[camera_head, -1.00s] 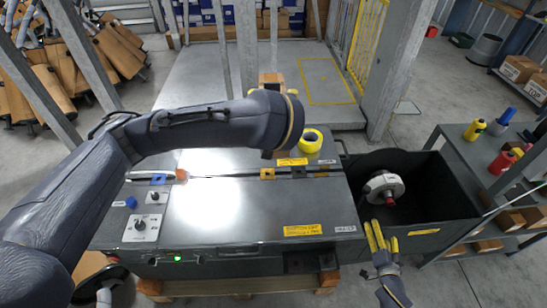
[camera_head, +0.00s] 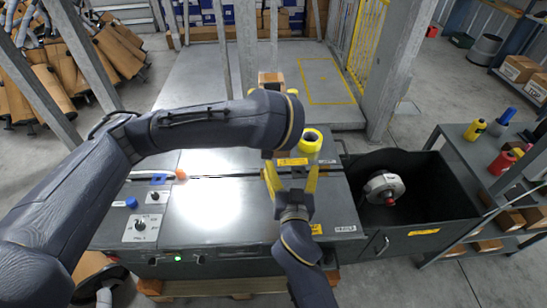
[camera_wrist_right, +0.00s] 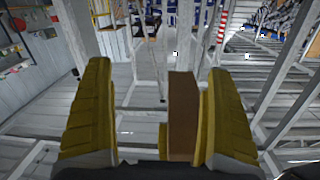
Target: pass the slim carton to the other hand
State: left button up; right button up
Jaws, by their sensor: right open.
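The slim carton (camera_wrist_right: 183,115) is brown and upright between the fingers of my right gripper in the right wrist view, nearer the right-hand finger. In the head view, the top of the carton (camera_head: 271,80) shows above my left forearm; its middle is hidden. My left gripper (camera_wrist_right: 184,136) shows as yellow pieces against both sides of the carton and appears shut on it; in the head view my arm hides it. My right gripper (camera_head: 289,175) is open below the left wrist, its fingers pointing at the carton's lower end. Its grip is not closed on the carton.
A grey machine table (camera_head: 240,225) lies below, with a yellow tape roll (camera_head: 311,140) on top. A black bin (camera_head: 440,190) at right holds a muffler-like round part (camera_head: 384,187). A shelf with bottles (camera_head: 475,129) stands further right.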

jog(key=s+a+r+n+y, duration=0.1)
jog(key=s+a+r, duration=0.25)
jog(key=r, duration=0.25)
jog(key=s+a+r+n, duration=0.2)
jog(key=s+r, duration=0.2)
jog(key=r, duration=0.3)
jog(key=shift+m+t, duration=0.4)
jog(key=shift+w+d+r, duration=0.15)
jog(key=shift+w, duration=0.95)
jog(key=shift+w+d+r, duration=0.1)
jog(key=shift+w+r, duration=0.05)
jog(key=shift+w, duration=0.95)
jog(key=shift+a, duration=0.1)
jog(key=c, duration=1.5)
pick_arm(q)
jog(key=o, duration=1.5)
pick_arm(e)
jog(key=shift+c, duration=0.2)
